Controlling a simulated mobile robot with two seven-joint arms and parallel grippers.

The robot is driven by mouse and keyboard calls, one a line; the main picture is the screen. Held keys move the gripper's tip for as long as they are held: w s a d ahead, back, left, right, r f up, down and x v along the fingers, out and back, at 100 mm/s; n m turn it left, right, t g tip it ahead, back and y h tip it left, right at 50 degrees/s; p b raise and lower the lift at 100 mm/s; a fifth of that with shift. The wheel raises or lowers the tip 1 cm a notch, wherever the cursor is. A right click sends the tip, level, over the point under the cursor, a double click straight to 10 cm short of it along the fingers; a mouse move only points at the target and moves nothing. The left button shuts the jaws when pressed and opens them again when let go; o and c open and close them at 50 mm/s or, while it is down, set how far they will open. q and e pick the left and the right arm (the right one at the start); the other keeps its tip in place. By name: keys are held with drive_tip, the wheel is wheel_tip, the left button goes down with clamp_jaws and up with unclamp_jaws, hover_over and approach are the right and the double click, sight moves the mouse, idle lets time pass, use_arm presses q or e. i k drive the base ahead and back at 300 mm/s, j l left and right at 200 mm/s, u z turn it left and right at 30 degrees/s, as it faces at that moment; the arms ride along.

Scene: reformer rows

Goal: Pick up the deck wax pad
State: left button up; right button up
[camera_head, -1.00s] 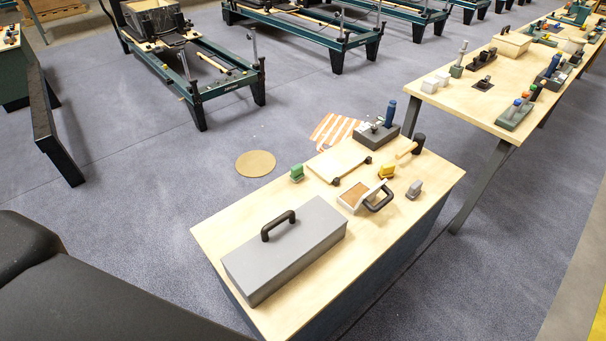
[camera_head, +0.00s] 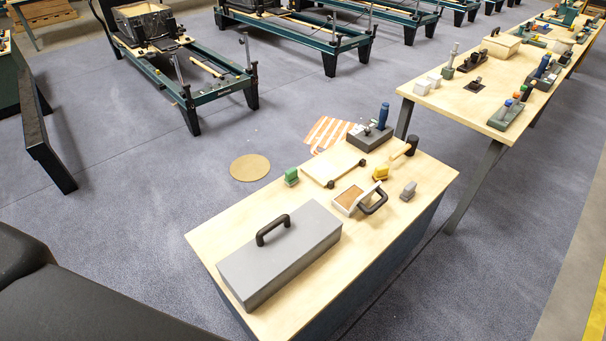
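I cannot tell which of these, if any, is the deck wax pad. A white tray (camera_head: 345,203) with a brown inside and a black handle stands between them. Neither of my grippers is in view.
A closed grey toolbox (camera_head: 280,255) with a black handle fills the table's front. A pale board (camera_head: 333,165), a black-headed mallet (camera_head: 408,149) and a grey block with a blue-handled tool (camera_head: 370,138) lie behind. A longer table (camera_head: 460,100) with tools stands right. Reformers (camera_head: 215,88) stand at the back left.

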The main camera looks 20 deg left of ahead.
sight(292, 178)
drive_tip(key=u, duration=1.25)
drive_tip(key=j+u, duration=0.25)
drive_tip(key=i+j, duration=0.15)
drive_tip(key=j, duration=0.15)
drive_tip(key=i+j, duration=0.1)
drive_tip(key=j, duration=0.2)
drive_tip(key=i+j+u, duration=0.1)
drive_tip(key=j, duration=0.2)
drive_tip(key=i+j+u, duration=0.15)
drive_tip(key=i+j, duration=0.2)
drive_tip(key=i+j+u, duration=0.1)
drive_tip(key=i+j, duration=0.2)
drive_tip(key=i, duration=0.25)
drive_tip(key=i+j+z, duration=0.1)
drive_tip(key=i, duration=0.55)
drive_tip(key=i+j+z, duration=0.1)
drive_tip(key=i, duration=0.6)
drive_tip(key=i+z, duration=0.6)
drive_tip(key=z, duration=0.2)
drive_tip(key=i+z, duration=0.55)
drive_tip(key=z, duration=0.25)
drive_tip(key=i+z, duration=0.25)
drive_tip(key=z, duration=0.15)
drive_tip(key=i+z, duration=0.2)
drive_tip(key=z, duration=0.25)
